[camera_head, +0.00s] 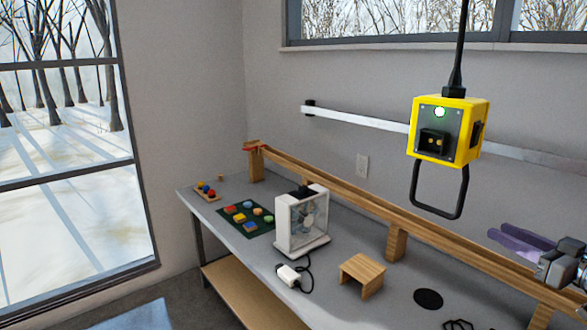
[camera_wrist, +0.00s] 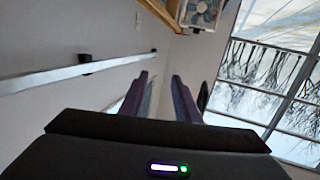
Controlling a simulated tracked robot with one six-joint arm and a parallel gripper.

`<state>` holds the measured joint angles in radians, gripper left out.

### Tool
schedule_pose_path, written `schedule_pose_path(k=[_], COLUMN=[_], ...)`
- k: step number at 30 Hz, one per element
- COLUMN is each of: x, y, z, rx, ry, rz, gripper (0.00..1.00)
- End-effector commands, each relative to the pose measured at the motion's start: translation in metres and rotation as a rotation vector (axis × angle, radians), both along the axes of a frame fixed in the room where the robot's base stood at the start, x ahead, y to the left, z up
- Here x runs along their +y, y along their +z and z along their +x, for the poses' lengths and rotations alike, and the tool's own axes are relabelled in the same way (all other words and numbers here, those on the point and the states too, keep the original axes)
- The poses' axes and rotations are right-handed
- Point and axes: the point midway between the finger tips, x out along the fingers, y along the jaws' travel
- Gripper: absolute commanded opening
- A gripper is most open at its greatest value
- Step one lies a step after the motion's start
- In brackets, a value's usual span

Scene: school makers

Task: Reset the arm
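My gripper (camera_head: 522,244) is at the right edge of the head view, with its purple fingers pointing left in front of the wall. In the wrist view my gripper (camera_wrist: 163,82) has its two purple fingers apart, with only wall between them. It is open and empty. The rest of my arm is mostly cut off by the right edge of the head view.
A grey table (camera_head: 335,300) holds a wooden ramp (camera_head: 340,192), a white fan (camera_head: 302,222), a wooden stand (camera_head: 362,270), a white adapter (camera_head: 289,276) and a green mat (camera_head: 252,226) with coloured blocks. A yellow box (camera_head: 468,140) hangs on a cable above.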

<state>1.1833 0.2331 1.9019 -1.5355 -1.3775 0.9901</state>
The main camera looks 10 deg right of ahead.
Motion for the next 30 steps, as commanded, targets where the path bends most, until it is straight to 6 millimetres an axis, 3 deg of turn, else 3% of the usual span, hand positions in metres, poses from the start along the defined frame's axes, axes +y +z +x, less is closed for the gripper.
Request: schedule_pose_path(k=[6,15,23,30], x=[-0.064,-0.114,-0.116,-0.083], y=[-0.018,-0.032,-0.047,-0.067], z=[-0.001,-0.018,-0.038,-0.058], rx=[0.038,0.155,0.313,0.495], ry=[-0.29,-0.624,-0.833,-0.946], rz=[-0.101,-0.198,-0.225,-0.204], gripper=[0.29,0.29,0.29,0.29])
